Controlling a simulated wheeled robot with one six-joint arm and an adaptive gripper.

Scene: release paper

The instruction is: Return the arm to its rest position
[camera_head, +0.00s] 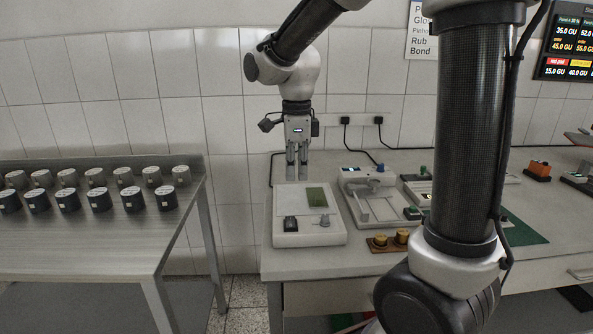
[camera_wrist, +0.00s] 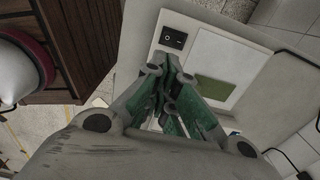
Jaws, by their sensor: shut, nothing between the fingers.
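My gripper (camera_head: 297,172) hangs pointing down behind the white device at the left end of the bench in the head view. Its fingers are shut with nothing between them; they also show in the wrist view (camera_wrist: 172,85). The white device (camera_head: 292,236) has a pale top plate, a black switch and a knob. A green paper piece (camera_head: 316,197) lies on its plate, and it also shows in the wrist view (camera_wrist: 213,90). My gripper is apart from the paper.
A metal table (camera_head: 85,235) with rows of dark and grey cylinders stands at the left. A second white device (camera_head: 362,207) is right of the first. Brass weights sit in a small wooden holder (camera_head: 388,246). Cables run along the tiled wall. A gap separates the table and bench.

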